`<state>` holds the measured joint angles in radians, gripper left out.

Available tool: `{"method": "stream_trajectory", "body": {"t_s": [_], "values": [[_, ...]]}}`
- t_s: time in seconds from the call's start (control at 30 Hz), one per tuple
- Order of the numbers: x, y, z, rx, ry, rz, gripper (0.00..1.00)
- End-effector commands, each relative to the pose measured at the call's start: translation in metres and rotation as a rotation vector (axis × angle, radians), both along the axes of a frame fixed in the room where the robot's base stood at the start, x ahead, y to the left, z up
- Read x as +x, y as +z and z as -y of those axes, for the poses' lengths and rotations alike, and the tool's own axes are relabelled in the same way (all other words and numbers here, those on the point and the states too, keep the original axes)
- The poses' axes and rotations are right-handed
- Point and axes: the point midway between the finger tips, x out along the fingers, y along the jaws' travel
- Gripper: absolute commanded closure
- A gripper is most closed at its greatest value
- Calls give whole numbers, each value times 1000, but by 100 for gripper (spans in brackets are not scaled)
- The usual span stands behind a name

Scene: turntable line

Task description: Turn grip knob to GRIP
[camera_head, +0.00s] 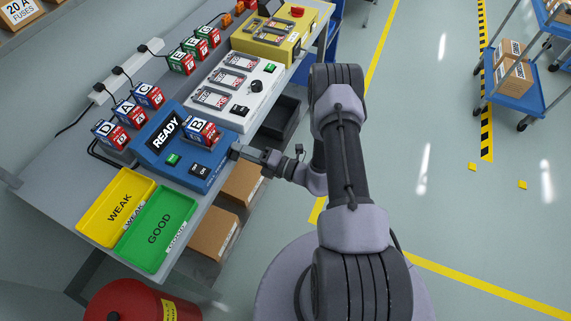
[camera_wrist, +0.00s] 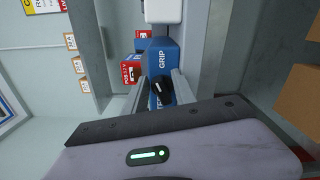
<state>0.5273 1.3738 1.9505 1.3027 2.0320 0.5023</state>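The grip knob (camera_wrist: 160,87) is small and black with a light mark, on a blue face of the tester. It sits by the word GRIP; a second label, partly hidden, lies on its other side. I cannot make out the grip knob there. My gripper (camera_head: 235,152) is at the tester's right edge. In the wrist view my gripper (camera_wrist: 160,90) is open, with a finger on either side of the knob; contact is not visible. The knob's exact setting is unclear.
Yellow WEAK tray (camera_head: 100,203) and green GOOD tray (camera_head: 140,256) lie left of the tester. Blocks D, A and C (camera_head: 150,96) stand behind it. A white panel (camera_head: 250,105) and a yellow box (camera_head: 308,25) stand farther along the bench. Cartons (camera_head: 213,233) sit below.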

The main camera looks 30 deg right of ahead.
Motion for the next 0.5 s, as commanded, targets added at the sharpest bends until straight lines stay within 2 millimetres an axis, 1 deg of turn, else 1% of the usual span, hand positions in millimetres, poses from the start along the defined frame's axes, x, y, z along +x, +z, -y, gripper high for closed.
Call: {"method": "stream_trajectory", "body": {"t_s": [0.03,0.5], "values": [[-11,-7,1,3,4,-20,63],[-46,-3,31,1,-3,-12,63]]}}
